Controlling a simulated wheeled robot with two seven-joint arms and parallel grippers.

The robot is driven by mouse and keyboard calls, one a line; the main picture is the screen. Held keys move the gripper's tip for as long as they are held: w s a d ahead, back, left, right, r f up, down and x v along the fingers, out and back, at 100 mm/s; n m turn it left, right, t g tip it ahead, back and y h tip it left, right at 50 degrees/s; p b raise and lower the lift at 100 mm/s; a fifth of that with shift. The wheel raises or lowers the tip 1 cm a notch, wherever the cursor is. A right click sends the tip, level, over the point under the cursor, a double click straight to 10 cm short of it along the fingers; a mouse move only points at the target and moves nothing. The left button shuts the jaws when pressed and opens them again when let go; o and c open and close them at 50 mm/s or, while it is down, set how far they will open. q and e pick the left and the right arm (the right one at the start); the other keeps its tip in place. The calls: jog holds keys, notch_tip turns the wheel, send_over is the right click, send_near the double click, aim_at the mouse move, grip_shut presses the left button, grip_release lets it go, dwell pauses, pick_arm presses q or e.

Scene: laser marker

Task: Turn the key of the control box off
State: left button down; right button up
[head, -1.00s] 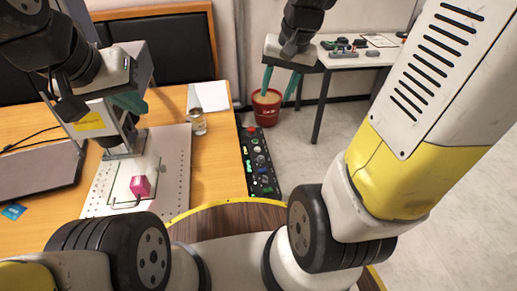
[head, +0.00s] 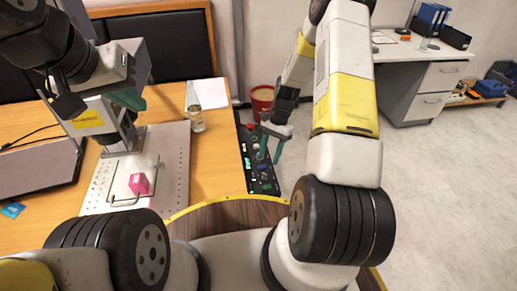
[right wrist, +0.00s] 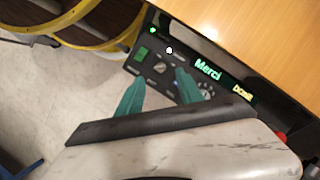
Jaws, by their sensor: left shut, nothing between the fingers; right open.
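The control box (head: 247,158) is a long black panel with lit buttons along the table's right edge. In the right wrist view its panel (right wrist: 174,62) shows a green button, a small silver knob (right wrist: 160,68), a dial and lit words; I cannot tell for sure which part is the key. My right gripper (head: 270,158) is open and empty above the panel, hiding part of it. In the right wrist view its teal fingers (right wrist: 160,85) point at the panel, apart from each other. My left gripper (head: 128,98) is shut and empty beside the laser marker at the left.
A glass bottle (head: 197,120) stands left of the control box. A red bucket (head: 260,98) is on the floor behind. The table's edge runs beside the panel.

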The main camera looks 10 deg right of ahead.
aim_at(264, 175)
jog(key=x, duration=0.7)
grip_shut()
